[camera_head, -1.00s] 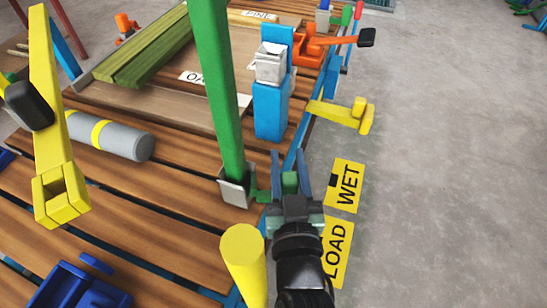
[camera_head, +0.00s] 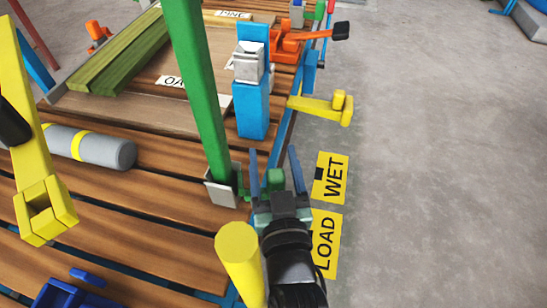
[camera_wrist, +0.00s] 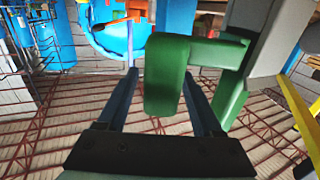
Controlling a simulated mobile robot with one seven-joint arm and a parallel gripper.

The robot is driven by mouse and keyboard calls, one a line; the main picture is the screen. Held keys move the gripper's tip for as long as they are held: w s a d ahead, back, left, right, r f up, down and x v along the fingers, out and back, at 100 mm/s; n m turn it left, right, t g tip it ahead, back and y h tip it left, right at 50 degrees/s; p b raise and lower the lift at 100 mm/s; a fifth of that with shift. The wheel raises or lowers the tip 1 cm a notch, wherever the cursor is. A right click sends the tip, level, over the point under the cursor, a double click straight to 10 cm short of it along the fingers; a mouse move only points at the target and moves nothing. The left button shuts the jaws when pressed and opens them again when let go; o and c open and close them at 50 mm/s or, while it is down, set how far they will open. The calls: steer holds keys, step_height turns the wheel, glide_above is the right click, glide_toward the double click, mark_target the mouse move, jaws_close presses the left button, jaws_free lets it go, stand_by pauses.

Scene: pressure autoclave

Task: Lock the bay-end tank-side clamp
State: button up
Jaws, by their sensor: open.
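A green clamp has a tall green bar (camera_head: 205,90) standing upright from a grey bracket (camera_head: 221,186) on the bench edge. A short green lug (camera_head: 274,180) sticks out beside the bracket. My gripper (camera_head: 276,165) is open, with its two blue fingers on either side of the lug. In the wrist view the green block (camera_wrist: 166,78) stands between the open fingers (camera_wrist: 162,95), with gaps showing on both sides. No label names this clamp as the bay-end tank-side one.
A yellow clamp arm (camera_head: 320,106) juts past the bench edge. An orange clamp (camera_head: 290,45), a blue post (camera_head: 250,108) and a yellow cylinder (camera_head: 239,258) stand close by. A grey cylinder (camera_head: 95,147) lies on the slats.

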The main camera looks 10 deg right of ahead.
steer(key=shift+r, duration=0.1)
step_height(320, 180, up, 10)
steer(key=p, duration=0.4)
